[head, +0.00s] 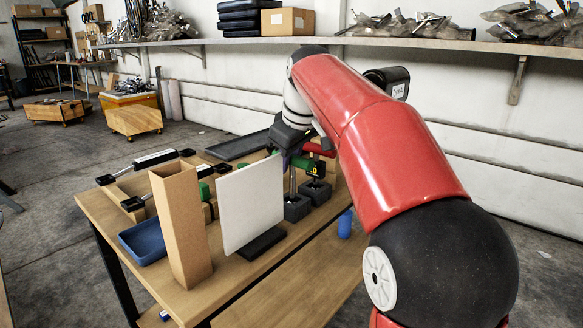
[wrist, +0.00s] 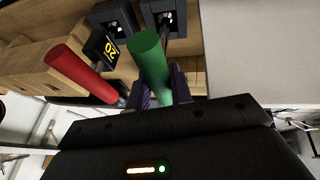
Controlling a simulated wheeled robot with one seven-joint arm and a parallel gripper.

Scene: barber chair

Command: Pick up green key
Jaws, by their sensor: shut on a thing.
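The green key shows in the wrist view as a green cylindrical handle (wrist: 148,62) between the dark purple fingers of my gripper (wrist: 160,92). My gripper is shut on it. In the head view a bit of the green handle (head: 302,163) shows below my wrist, over the table. Dark grey socket blocks (wrist: 112,18) stand by the key; they also show in the head view (head: 297,208). I cannot tell whether the key's shaft is inside a block. A red key handle (wrist: 72,66) lies left of the green one in the wrist view, apart from it.
A black tag with yellow marks (wrist: 103,47) is near the keys. A white upright panel (head: 252,203), a tall cardboard box (head: 181,225) and a blue tray (head: 143,243) stand on the wooden table. A wall shelf (head: 420,43) runs behind my arm.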

